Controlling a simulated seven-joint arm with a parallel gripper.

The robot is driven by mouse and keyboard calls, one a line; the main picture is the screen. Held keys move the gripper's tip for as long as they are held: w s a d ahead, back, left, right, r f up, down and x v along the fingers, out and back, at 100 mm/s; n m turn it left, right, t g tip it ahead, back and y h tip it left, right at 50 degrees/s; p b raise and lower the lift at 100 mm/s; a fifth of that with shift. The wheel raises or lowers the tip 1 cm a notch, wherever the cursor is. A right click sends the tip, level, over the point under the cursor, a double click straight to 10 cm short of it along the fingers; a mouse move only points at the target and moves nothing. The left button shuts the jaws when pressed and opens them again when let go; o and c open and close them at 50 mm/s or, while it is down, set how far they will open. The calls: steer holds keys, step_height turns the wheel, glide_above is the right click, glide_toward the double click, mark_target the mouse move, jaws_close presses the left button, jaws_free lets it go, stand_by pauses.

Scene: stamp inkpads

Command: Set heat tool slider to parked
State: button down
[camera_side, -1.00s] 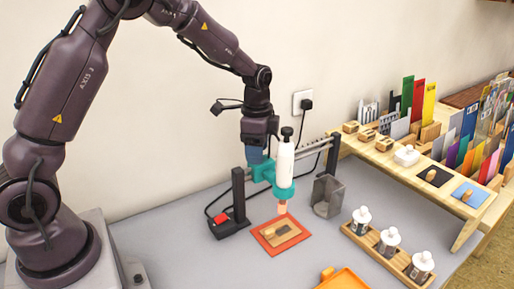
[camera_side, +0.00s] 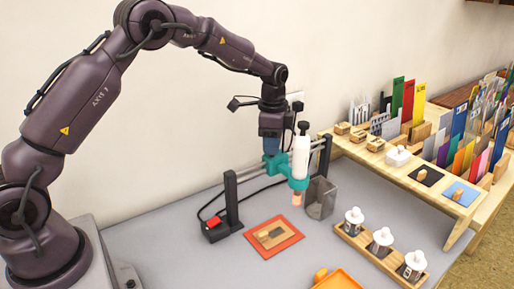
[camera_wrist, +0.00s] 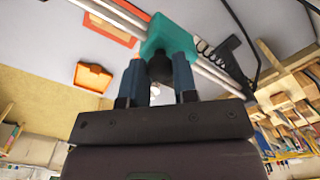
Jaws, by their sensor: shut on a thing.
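The white heat tool (camera_side: 300,157) stands upright in a teal slider (camera_side: 279,164) on a horizontal two-rod rail (camera_side: 246,174). The slider is toward the right part of the rail, and the tool's copper nozzle (camera_side: 297,198) hangs beside the grey metal holder (camera_side: 321,198). My gripper (camera_side: 271,146) is behind the tool, shut on the slider's rear part. In the wrist view its two blue fingers (camera_wrist: 159,75) close on a dark knob (camera_wrist: 160,66) below the teal block (camera_wrist: 168,36). The knob is partly hidden by the fingers.
An orange mat (camera_side: 292,236) with a wooden-handled stamp block lies left of the nozzle, in front of the rail. A black box with a red switch (camera_side: 213,222) sits at the rail's left post. A wooden rack of bottles (camera_side: 367,250) and a wooden shelf (camera_side: 407,178) stand right.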

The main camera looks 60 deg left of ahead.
steer(key=shift+w, duration=4.3)
steer(key=shift+w+r, duration=0.1)
steer(key=c, duration=0.9)
jaws_free()
step_height(320, 180, up, 7)
steer(key=shift+r, duration=0.2)
